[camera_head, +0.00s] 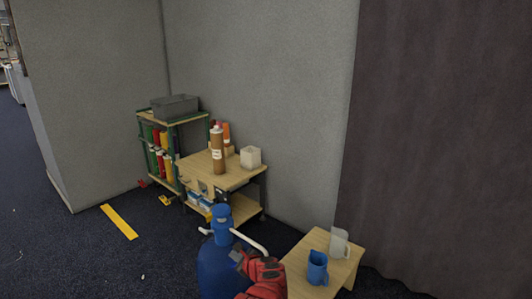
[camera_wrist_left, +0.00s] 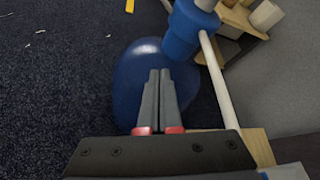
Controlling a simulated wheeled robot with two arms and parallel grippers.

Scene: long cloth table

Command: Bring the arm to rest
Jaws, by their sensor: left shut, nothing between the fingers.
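My left gripper (camera_head: 238,256) shows at the bottom centre of the head view, at the end of a red arm link. In the left wrist view its two grey fingers (camera_wrist_left: 160,75) lie together, shut, with nothing between them. Behind them is a large rounded blue body (camera_wrist_left: 140,75) with a blue neck and a white bar. The same blue body (camera_head: 214,268) stands beside the gripper in the head view. I cannot tell whether the fingers touch it. My right gripper is not in view.
A small wooden table (camera_head: 317,240) at the right holds a blue mug (camera_head: 317,268) and a pale mug (camera_head: 339,243). Behind stand a wooden cart (camera_head: 237,178) with bottles and a green shelf (camera_head: 187,119). A yellow strip (camera_head: 119,221) lies on open dark floor at left.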

